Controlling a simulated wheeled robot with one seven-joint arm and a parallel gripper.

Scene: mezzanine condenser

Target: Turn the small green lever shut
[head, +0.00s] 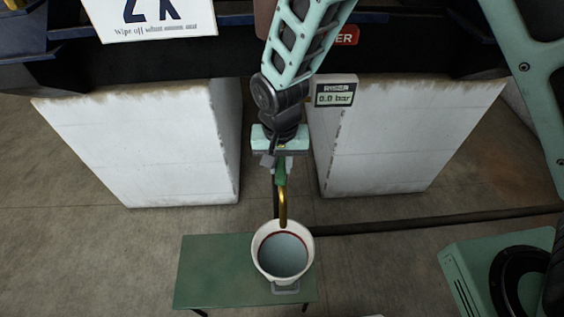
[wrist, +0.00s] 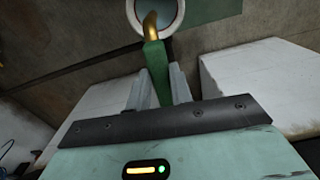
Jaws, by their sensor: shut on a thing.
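The small green lever (wrist: 157,70) lies between the two grey fingers of my gripper (wrist: 160,88) in the wrist view, and the gripper is shut on it. In the head view my gripper (head: 279,158) hangs in the middle, with the green lever (head: 280,177) just below it. A curved brass spout (head: 283,208) runs down from beside the lever toward a white bucket (head: 258,262). The bucket holds greyish liquid with a red line around its inside. My gripper body hides the pipe or valve behind the lever.
The bucket stands on a low green table (head: 208,272). White blocks (head: 150,145) and (head: 405,140) flank my arm under a dark beam. A small display (head: 335,98) reads 0.0 bar. A dark hose (head: 430,221) crosses the floor at right.

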